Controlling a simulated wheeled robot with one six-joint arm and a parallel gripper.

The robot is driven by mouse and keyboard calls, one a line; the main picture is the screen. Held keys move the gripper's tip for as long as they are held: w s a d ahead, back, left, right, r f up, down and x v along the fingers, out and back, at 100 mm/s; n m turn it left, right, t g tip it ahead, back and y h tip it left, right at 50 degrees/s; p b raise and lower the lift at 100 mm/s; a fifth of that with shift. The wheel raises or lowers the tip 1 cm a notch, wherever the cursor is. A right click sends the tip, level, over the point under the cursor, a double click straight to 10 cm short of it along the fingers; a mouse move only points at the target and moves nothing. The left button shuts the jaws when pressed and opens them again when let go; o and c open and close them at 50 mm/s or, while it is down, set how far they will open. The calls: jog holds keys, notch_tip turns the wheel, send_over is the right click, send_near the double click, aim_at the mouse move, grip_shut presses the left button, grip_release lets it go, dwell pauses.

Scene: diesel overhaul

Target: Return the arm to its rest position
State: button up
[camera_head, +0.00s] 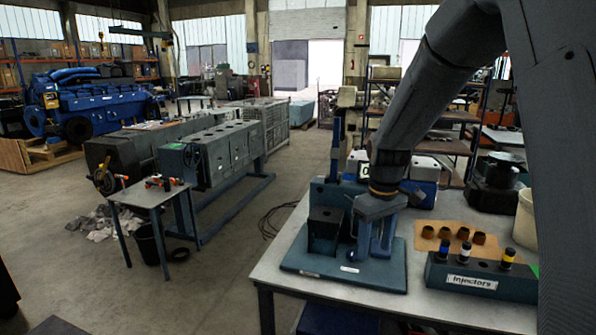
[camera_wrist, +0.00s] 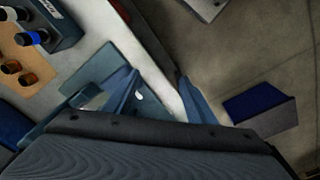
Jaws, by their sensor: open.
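My arm reaches in from the upper right of the head view and bends down over the workbench (camera_head: 300,265). My gripper (camera_head: 375,255) points down above the teal base plate of a bench fixture (camera_head: 345,275), in front of its upright and beside its dark block (camera_head: 325,230).
An injectors rack (camera_head: 480,280) holding several injectors stands right of the fixture, with brown cups (camera_head: 460,236) on a tan mat behind it. A white bucket (camera_head: 525,218) is at the right. A small table (camera_head: 150,195) and grey engine blocks (camera_head: 210,155) stand left, across open floor.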

jog(key=s+f+m+t, duration=0.15)
jog(key=s+m, duration=0.45)
jog(key=s, duration=1.3)
notch_tip(320, 180, down, 13)
jog(key=w+b, duration=0.1)
jog(key=b, duration=1)
jog(key=shift+w+g+b, duration=0.2)
jog(key=shift+g+b, duration=0.15)
jog(key=shift+b, duration=0.05)
